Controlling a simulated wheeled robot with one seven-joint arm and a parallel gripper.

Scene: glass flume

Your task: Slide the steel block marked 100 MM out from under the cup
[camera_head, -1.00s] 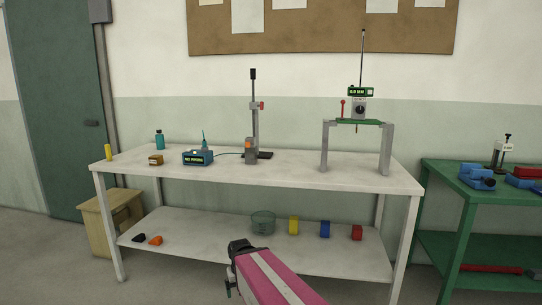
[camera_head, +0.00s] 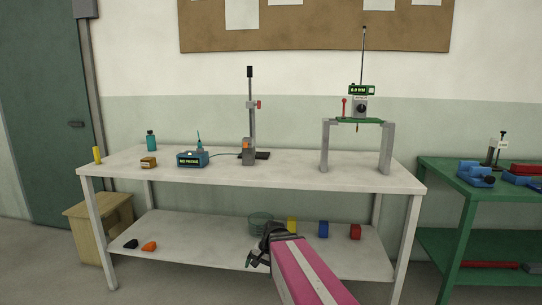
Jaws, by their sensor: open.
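My gripper (camera_head: 258,256) is open and empty, at the end of my pink arm, in front of the lower shelf. It partly covers a glass dish (camera_head: 260,219) there. A grey block (camera_head: 247,151) with an orange part stands upright at the foot of a black post on the white table's top. Another upright grey block (camera_head: 492,153) stands on the green bench at the right, near a small white label. I cannot read a 100 MM mark on either block, and I cannot clearly make out a cup.
The white table (camera_head: 285,180) also holds a blue box (camera_head: 192,160) with a display and a grey stand (camera_head: 386,150) with a green top. The table's front right top is clear.

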